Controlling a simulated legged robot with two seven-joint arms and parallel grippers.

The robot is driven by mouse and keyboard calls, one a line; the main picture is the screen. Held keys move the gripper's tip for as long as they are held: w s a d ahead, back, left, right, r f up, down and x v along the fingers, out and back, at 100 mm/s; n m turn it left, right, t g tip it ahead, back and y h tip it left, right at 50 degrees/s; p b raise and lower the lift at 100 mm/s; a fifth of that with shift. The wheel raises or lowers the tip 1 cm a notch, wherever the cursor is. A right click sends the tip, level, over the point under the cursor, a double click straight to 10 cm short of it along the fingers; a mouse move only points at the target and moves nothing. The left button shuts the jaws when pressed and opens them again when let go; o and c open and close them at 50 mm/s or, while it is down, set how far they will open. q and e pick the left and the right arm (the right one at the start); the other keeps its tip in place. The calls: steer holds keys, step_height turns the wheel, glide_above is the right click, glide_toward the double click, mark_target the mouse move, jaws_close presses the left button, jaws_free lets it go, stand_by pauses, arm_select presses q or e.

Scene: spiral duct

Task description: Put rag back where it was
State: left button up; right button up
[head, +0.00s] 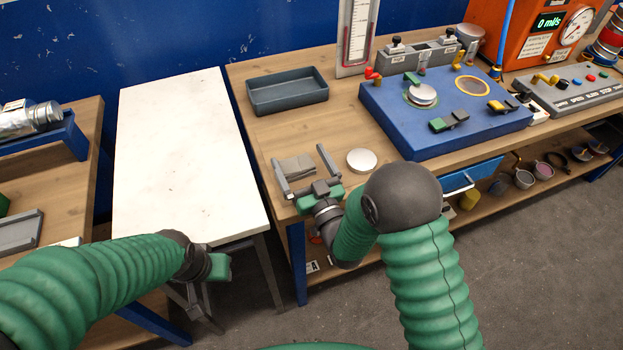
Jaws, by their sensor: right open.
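The grey folded rag (297,167) lies on the wooden workbench near its front left corner. My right gripper (304,168) is open, with one finger on each side of the rag. I cannot tell whether the fingers touch it. My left gripper (198,305) hangs low at the front of the white table, below its top. Its fingers are partly in view, but their opening is unclear.
A dark empty tray (287,91) stands behind the rag. A blue machine (445,112) fills the bench further right. The white table (180,150) is clear.

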steer(key=b+v, duration=0.1)
steer(key=v, duration=1.1)
steer(key=shift+f, duration=0.1)
